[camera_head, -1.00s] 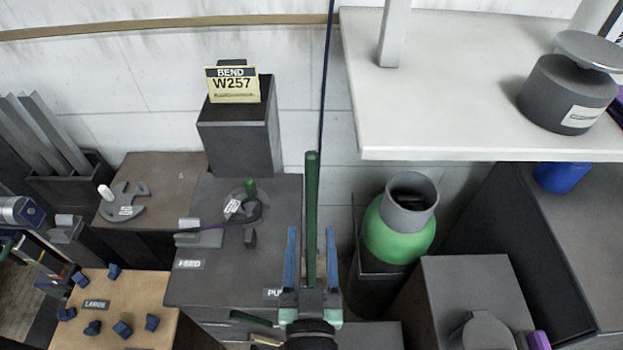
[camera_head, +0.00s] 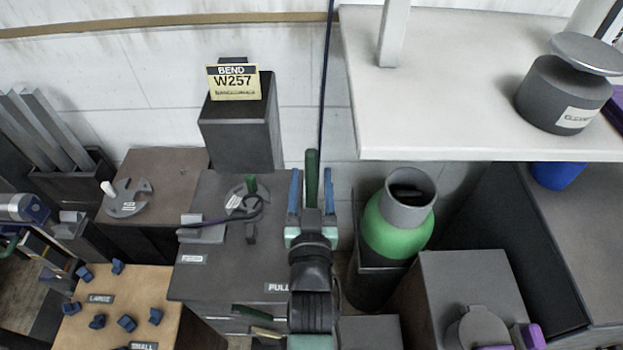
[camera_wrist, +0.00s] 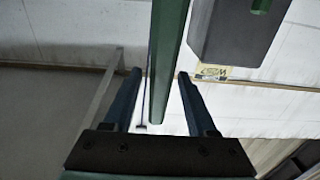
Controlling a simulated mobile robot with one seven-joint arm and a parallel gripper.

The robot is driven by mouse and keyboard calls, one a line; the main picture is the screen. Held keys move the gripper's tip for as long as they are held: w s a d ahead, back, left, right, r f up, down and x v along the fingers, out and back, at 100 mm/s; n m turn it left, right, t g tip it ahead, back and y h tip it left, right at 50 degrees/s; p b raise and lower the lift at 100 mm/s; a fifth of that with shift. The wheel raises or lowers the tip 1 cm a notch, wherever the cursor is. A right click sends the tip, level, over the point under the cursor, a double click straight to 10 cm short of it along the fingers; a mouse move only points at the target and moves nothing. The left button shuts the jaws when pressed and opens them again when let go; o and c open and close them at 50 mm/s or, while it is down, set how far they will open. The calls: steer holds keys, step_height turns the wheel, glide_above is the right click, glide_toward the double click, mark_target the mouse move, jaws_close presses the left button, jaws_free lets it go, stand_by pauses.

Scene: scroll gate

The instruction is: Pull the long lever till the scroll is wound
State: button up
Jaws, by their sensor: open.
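The long lever is a green upright bar (camera_head: 312,168); its lower part is hidden behind my gripper in the head view. It also shows in the wrist view (camera_wrist: 168,50), running down between the fingers. My gripper (camera_head: 311,188) is open, with one blue finger on each side of the lever and gaps visible in the wrist view. A dark curled strip (camera_head: 250,212) lies by a round disc with a green peg (camera_head: 251,184) on the grey bench (camera_head: 225,268). I cannot tell whether this strip is the scroll. A PULL label (camera_head: 278,287) is left of my arm.
A dark post (camera_head: 240,135) with a W257 sign stands behind the bench. A white shelf (camera_head: 440,110) overhangs at the upper right. A green canister (camera_head: 395,232) stands right of my gripper. Blue pieces lie on a tan board (camera_head: 105,330) at lower left.

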jaws_close()
stand_by(1.4)
